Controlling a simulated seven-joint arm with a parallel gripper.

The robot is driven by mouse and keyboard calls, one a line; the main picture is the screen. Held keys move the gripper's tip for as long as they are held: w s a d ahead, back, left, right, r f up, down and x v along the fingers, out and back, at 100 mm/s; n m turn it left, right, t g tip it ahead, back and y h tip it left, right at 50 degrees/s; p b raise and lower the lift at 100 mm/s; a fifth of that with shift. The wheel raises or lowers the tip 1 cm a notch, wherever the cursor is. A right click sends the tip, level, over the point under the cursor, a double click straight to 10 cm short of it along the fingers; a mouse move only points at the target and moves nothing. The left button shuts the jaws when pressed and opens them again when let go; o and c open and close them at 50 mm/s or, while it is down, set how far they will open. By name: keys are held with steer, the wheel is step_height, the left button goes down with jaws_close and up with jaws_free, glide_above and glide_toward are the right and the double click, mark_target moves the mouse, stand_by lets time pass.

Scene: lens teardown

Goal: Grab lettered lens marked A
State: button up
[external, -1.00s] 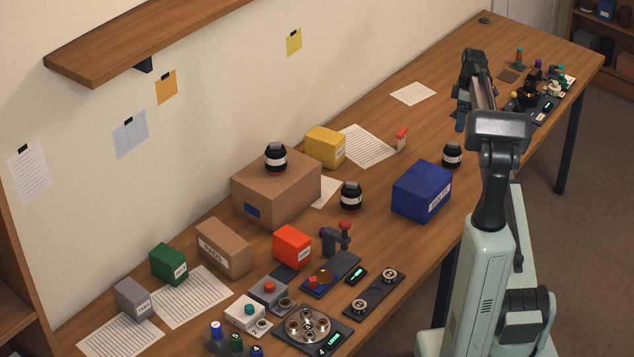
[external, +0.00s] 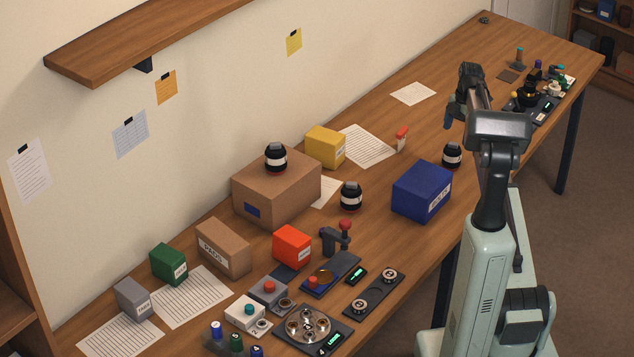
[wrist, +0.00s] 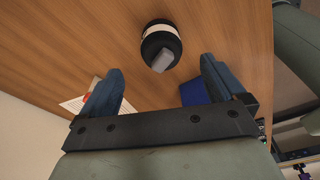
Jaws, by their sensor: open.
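Three black lenses with white bands show in the external view. One lens (external: 276,158) stands on the brown box, another (external: 351,196) on the table in the middle, and the third (external: 452,155) just behind the blue box. I cannot read a letter on any of them. My gripper (external: 452,113) is open and empty, above and beyond the third lens. In the wrist view a lens (wrist: 158,32) with a pale band and a grey patch on its end lies ahead, between the lines of the two open fingers (wrist: 161,72). It is apart from them.
The blue box (external: 422,191) stands close by the third lens; part of it shows behind a finger in the wrist view (wrist: 193,93). A small red-topped item (external: 401,139) stands left of my gripper. Several devices crowd the table front. Bare wood lies around the gripper's side.

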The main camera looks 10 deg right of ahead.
mark_target(453, 147)
steer(key=f, duration=0.3)
steer(key=a+f, duration=0.1)
steer(key=f, duration=0.5)
steer(key=shift+s+a, duration=0.25)
steer(key=shift+s, duration=0.15)
steer(key=shift+r, duration=0.1)
steer(key=c, duration=1.5)
